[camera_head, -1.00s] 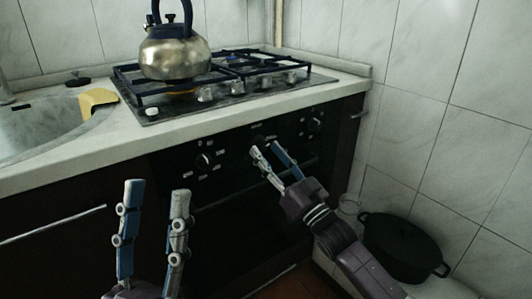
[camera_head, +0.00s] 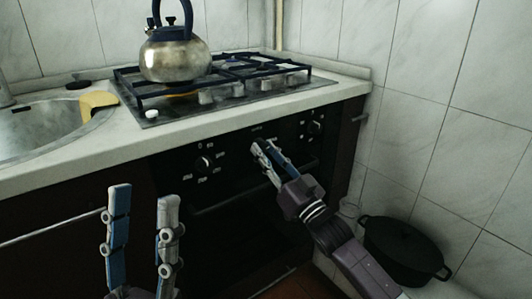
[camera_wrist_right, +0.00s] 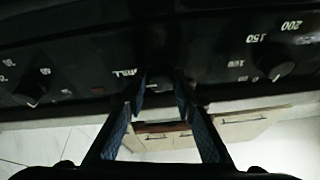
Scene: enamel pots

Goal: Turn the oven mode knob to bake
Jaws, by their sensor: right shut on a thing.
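The black oven front (camera_head: 235,170) holds three knobs in a row below the counter. The middle knob (camera_wrist_right: 156,82) shows in the right wrist view between my fingertips, by a white label that looks like GRILL, upside down. My right gripper (camera_head: 264,147) reaches this knob and is shut on it; its fingers also show in the wrist view (camera_wrist_right: 160,92). In the head view the fingers hide the knob, and I cannot read its pointer. My left gripper (camera_head: 143,196) is open and empty, in front of the cabinet at lower left, away from the oven knobs.
The left oven knob (camera_head: 203,164) and right oven knob (camera_head: 316,128) flank the held one. A kettle (camera_head: 175,55) stands on the gas hob (camera_head: 150,112) above. A black pot (camera_head: 403,252) sits low at the right by the tiled wall.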

